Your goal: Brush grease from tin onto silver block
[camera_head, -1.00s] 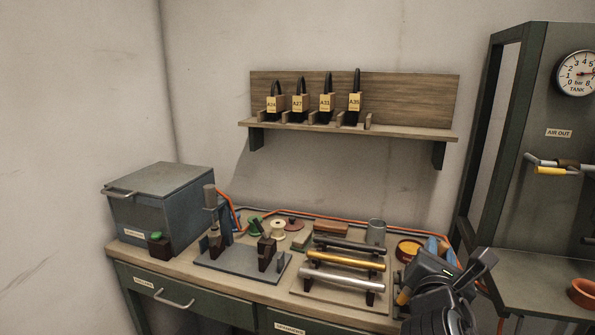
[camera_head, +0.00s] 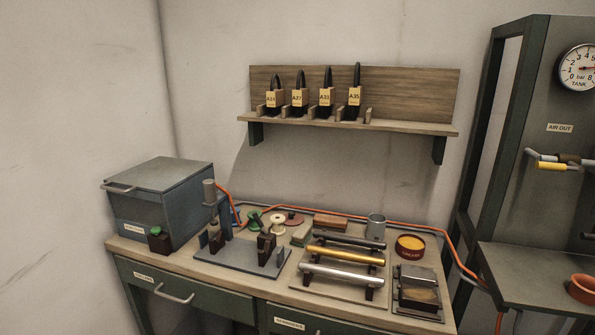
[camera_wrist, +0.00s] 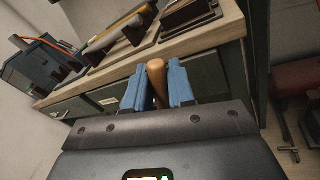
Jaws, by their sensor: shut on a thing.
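The grease tin (camera_head: 410,246) is a round red tin with yellow content at the right of the bench in the head view. My gripper (camera_wrist: 158,82) shows only in the wrist view, shut on a wooden handle (camera_wrist: 157,76), low in front of the bench. The handle's far end is hidden.
A vise-like fixture (camera_head: 243,257), a grey cup (camera_head: 376,227) and spools (camera_head: 277,225) stand on the bench. A blue-grey box (camera_head: 160,205) stands at the left. An orange hose (camera_head: 455,255) runs along the back. A side table (camera_head: 530,265) is at the right.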

